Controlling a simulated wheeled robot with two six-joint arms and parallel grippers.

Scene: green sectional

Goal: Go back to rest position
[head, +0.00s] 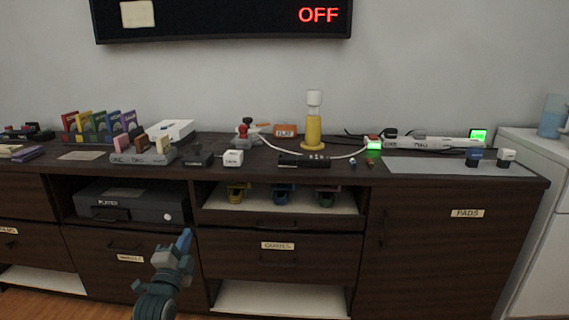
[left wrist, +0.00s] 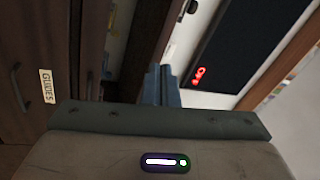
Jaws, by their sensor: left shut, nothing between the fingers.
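My left gripper (head: 184,241) is raised in front of the dark cabinet, low and left of centre in the head view. Its fingers are together with nothing between them, and it is apart from the furniture. In the left wrist view the shut fingers (left wrist: 161,86) show at the middle, with the cabinet front to the left and the wall screen to the upper right. My right gripper is not in view.
The dark cabinet (head: 450,255) spans the view, its top crowded with small items. A yellow bottle-like object (head: 313,130) stands near the middle. A black player (head: 130,204) sits in an open shelf. A wall screen (head: 230,18) reads OFF. Wooden floor shows at lower left.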

